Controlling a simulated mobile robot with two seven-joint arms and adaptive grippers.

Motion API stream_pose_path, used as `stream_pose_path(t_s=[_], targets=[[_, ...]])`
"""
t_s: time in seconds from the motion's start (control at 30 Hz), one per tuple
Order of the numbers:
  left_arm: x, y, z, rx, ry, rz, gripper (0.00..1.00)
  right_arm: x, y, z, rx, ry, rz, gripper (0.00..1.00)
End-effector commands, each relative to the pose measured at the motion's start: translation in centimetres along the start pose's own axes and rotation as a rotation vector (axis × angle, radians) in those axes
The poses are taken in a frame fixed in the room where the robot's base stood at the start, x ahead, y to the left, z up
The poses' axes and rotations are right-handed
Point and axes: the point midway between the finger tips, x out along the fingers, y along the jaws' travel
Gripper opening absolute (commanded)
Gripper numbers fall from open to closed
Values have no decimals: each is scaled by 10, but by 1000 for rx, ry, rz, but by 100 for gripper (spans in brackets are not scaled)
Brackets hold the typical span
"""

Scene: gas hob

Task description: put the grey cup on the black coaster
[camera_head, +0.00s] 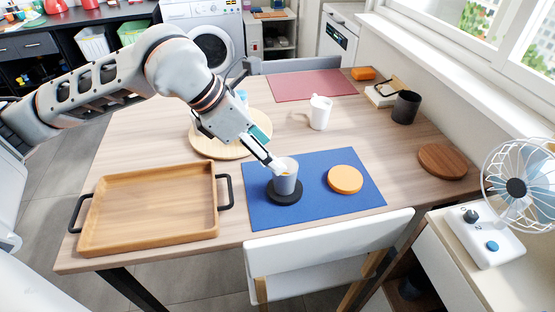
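The grey cup (285,182) is upright over the black coaster (284,197), which shows around its base on the blue mat. It looks seated on the coaster, though a small gap cannot be ruled out. My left gripper (277,165) reaches down from the upper left, with its fingertips at the cup's rim. The fingers overlap the rim, so whether they grip the cup cannot be told. My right gripper is not in view.
The blue mat (258,213) also holds an orange round coaster (345,179). A wooden tray (150,240) is at left, a round board (205,146) behind. A white mug (320,113), dark cup (405,107) and brown disc (443,161) stand farther off. A chair (325,250) is in front.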

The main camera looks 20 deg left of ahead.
Motion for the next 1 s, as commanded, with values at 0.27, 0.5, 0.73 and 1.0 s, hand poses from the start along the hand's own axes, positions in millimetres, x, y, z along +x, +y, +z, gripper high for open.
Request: stream_pose_path(t_s=[0.27,0.5,0.73,1.0], targets=[[-37,0,0,0,0,1,57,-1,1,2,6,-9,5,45],[-40,-1,-1,0,1,-2,57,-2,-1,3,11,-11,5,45],[-40,0,-1,0,1,-2,57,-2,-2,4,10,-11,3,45],[-40,0,-1,0,1,-1,57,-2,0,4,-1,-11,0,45]])
